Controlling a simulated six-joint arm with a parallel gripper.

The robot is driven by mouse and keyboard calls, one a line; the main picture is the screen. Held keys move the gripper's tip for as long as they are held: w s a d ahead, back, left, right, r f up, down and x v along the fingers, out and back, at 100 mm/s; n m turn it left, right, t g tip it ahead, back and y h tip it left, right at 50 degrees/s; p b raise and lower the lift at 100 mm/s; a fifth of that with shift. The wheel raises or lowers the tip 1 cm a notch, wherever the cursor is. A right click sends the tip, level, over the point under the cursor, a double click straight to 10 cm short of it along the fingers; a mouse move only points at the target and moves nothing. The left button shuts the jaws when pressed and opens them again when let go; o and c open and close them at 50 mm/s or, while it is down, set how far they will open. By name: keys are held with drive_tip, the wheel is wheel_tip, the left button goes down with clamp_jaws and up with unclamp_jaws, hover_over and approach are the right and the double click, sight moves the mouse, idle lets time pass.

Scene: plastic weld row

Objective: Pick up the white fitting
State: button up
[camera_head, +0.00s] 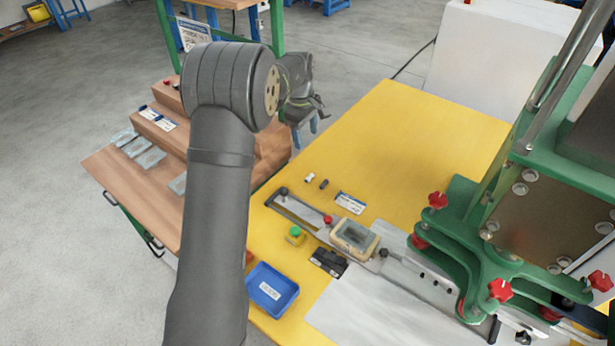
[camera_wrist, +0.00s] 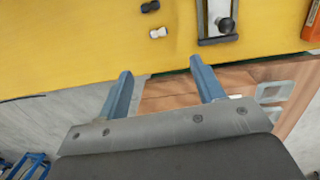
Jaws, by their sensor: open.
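The white fitting (camera_head: 309,178) is a small white piece with a dark part, lying on the yellow table (camera_head: 395,125). It also shows in the wrist view (camera_wrist: 158,32), just beyond the gap between my fingers. A dark fitting (camera_head: 323,184) lies close beside it, apart from it, and shows in the wrist view too (camera_wrist: 150,6). My gripper (camera_wrist: 160,75) is open with two blue fingers and nothing between them. In the head view my gripper (camera_head: 306,130) is partly hidden behind my arm, above the table's far left edge, short of the fitting.
A metal slide fixture (camera_head: 300,215) with a clear-lidded box (camera_head: 355,238) runs near the fittings. A green press (camera_head: 460,240) with red knobs stands at right. A blue tray (camera_head: 272,290) and a green button (camera_head: 295,233) sit in front. The table behind the fittings is clear.

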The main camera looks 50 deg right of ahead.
drive_tip(key=s+d+f, duration=0.1)
drive_tip(key=d, duration=0.1)
hover_over(310, 176)
drive_tip(key=s, duration=0.1)
drive_tip(key=shift+t+y, duration=0.3)
drive_tip(key=shift+t, duration=0.1)
wheel_tip(310, 176, down, 12)
drive_tip(key=shift+r, duration=0.1)
drive_tip(key=f, duration=0.3)
drive_tip(key=w+f, duration=0.1)
drive_tip(key=f, duration=0.1)
drive_tip(key=shift+f, duration=0.1)
drive_tip(key=c, duration=1.1)
